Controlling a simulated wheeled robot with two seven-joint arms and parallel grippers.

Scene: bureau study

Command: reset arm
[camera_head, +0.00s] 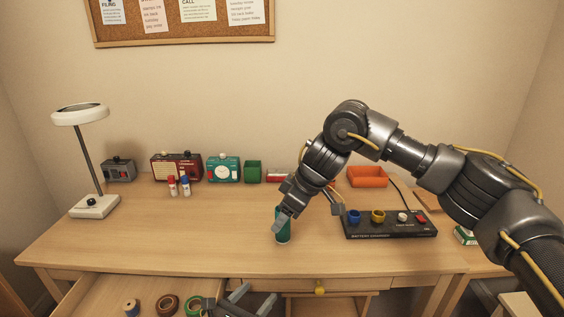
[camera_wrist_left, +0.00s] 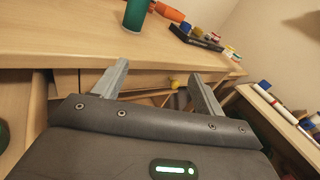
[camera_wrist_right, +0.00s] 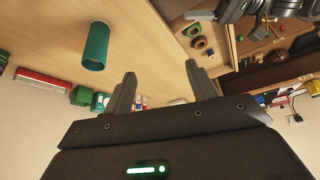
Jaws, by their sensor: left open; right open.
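My right gripper (camera_head: 309,210) is above the desk in the head view, its fingers spread. In the right wrist view its fingers (camera_wrist_right: 158,92) hold nothing. A green cylinder (camera_head: 283,236) stands on the desk by one right finger, which partly hides it. The cylinder also shows in the right wrist view (camera_wrist_right: 95,46), apart from the fingers, and in the left wrist view (camera_wrist_left: 135,14). My left gripper (camera_head: 253,298) is low at the desk's front edge, by the open drawer. In the left wrist view its fingers (camera_wrist_left: 157,85) are apart and empty.
A black battery station (camera_head: 390,229) with coloured parts stands right of the cylinder, with an orange tray (camera_head: 367,176) behind. A lamp (camera_head: 94,205) stands left. Tape rolls (camera_head: 167,305) lie in the open drawer.

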